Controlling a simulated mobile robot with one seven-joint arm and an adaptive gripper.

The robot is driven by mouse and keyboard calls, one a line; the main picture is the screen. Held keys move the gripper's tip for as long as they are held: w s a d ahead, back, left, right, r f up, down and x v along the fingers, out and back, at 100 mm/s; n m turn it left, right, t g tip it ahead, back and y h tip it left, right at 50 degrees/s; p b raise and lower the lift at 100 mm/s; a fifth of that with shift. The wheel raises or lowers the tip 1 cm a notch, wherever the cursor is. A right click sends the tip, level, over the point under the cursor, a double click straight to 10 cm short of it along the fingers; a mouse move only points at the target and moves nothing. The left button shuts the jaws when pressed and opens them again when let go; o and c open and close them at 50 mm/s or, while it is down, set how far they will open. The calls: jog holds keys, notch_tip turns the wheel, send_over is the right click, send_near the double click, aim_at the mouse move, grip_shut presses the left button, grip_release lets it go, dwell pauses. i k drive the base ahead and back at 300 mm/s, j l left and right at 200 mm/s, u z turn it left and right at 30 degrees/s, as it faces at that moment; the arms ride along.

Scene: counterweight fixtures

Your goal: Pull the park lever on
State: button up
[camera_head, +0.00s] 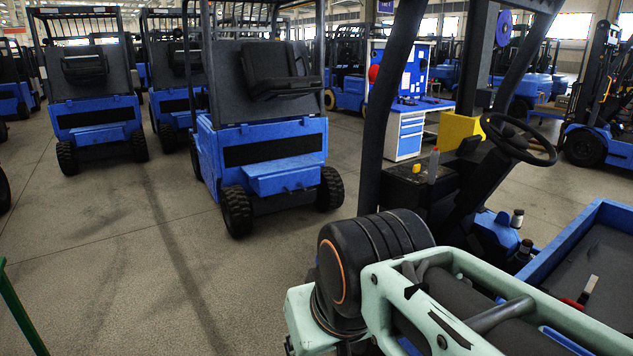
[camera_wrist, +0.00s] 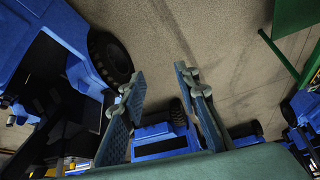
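I cannot make out the park lever for certain. A forklift's steering wheel (camera_head: 518,139) stands at the right in the head view on a dark slanted column. Two short dark pieces with pale tops, an upper one (camera_head: 517,218) and a lower one (camera_head: 525,250), stand below it by blue bodywork; I cannot tell what they are. In the wrist view my gripper (camera_wrist: 159,77) has its two fingers apart with nothing between them. They point over the floor beside a blue vehicle and a black tyre. My gripper's fingers are not visible in the head view.
A blue-edged tray (camera_head: 606,212) at the right holds a red and white item (camera_head: 588,290). A dark post (camera_head: 387,100) rises beside the forklift's console. A blue forklift (camera_head: 262,150) is parked beyond open floor (camera_head: 110,240). A green rail (camera_head: 20,310) is at the lower left.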

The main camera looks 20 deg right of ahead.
aim_at(434, 160)
jog(key=z, duration=1.2)
jog(key=i+j+z, duration=0.1)
jog(key=i+z, duration=0.2)
jog(key=z, duration=0.15)
jog(key=i+j+z, duration=0.2)
jog(key=z, duration=0.25)
jog(key=i+j+z, duration=0.4)
jog(key=k+l+u, duration=0.1)
jog(key=k+l, duration=0.05)
